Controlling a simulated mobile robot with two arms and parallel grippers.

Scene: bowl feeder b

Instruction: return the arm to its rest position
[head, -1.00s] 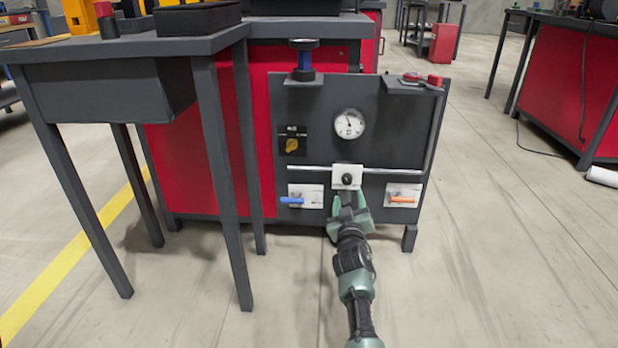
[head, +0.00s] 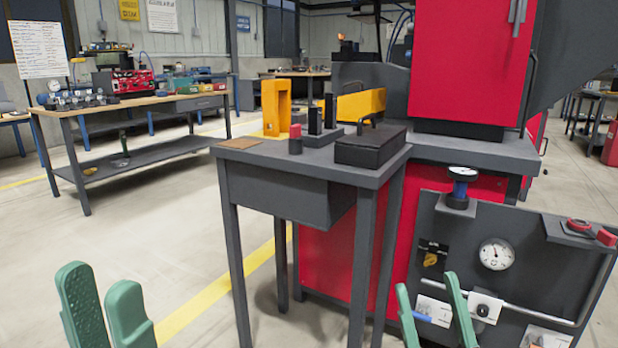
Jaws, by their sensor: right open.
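My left gripper (head: 100,280) shows at the bottom left, with two green fingers pointing up. A gap shows between its fingertips, and nothing is between them. My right gripper (head: 427,282) shows at the bottom, right of the middle, in front of the dark panel (head: 470,238). Its green fingers are apart and hold nothing. The rest of both arms is below the picture. The panel carries a round gauge (head: 496,254), a yellow knob (head: 431,259), a white block with a black knob (head: 484,308) and a blue-handled valve (head: 423,316), partly covered by the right fingers.
A grey side table (head: 290,172) stands ahead, with a black box (head: 370,146), a yellow bracket (head: 276,107) and small parts on it. The red machine (head: 470,62) is at the right. A workbench (head: 150,98) stands behind left. Open floor lies between.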

